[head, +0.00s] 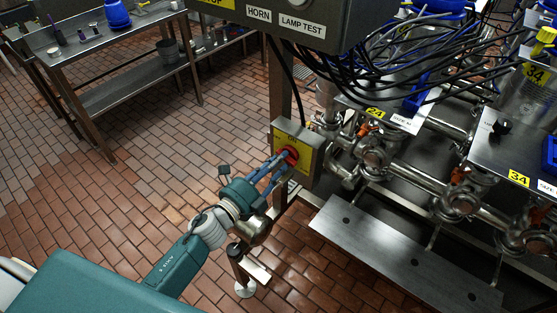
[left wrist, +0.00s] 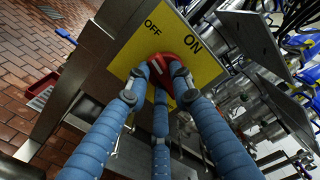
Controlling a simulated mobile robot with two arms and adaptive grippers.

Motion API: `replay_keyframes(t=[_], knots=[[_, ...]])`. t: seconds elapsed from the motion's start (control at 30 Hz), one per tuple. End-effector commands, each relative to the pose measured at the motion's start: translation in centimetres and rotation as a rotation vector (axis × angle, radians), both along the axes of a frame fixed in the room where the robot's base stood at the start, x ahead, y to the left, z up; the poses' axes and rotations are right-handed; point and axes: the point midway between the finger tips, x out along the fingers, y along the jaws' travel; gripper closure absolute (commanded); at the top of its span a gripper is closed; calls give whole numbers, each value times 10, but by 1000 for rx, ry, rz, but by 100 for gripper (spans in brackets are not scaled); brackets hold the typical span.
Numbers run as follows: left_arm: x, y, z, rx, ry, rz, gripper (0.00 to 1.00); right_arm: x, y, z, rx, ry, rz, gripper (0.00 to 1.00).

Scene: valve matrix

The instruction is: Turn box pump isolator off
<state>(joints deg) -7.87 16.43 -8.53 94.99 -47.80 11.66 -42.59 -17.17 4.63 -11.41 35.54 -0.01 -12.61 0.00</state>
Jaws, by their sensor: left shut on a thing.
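The pump isolator is a grey box with a yellow face (head: 290,136), fixed to a metal post, with a red rotary knob (head: 291,155) on its front. In the left wrist view the yellow plate (left wrist: 205,66) carries the words OFF and ON, and the red knob (left wrist: 172,66) sits below them. My left gripper (head: 281,164) reaches the box from the front left. Its blue fingers (left wrist: 163,80) are shut around the red knob and hide part of it. I cannot tell clearly which word the knob points to. My right gripper is not in view.
A control box with HORN and LAMP TEST labels (head: 300,25) hangs above the isolator. Steel pipes and valves (head: 375,155) and black cables (head: 400,70) crowd the right. A low metal plate (head: 400,255) lies at lower right. A steel bench (head: 100,50) stands far left; tiled floor between is clear.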

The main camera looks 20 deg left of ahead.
Motion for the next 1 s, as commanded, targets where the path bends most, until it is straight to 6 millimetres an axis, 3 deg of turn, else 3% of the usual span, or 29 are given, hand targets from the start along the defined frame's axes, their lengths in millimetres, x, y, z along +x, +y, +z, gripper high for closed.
replay_keyframes(t=[0.4,1.0], knots=[[-1,0,-3,-212,81,2,100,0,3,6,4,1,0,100],[-1,-1,-4,-259,98,2,100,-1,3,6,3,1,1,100]])
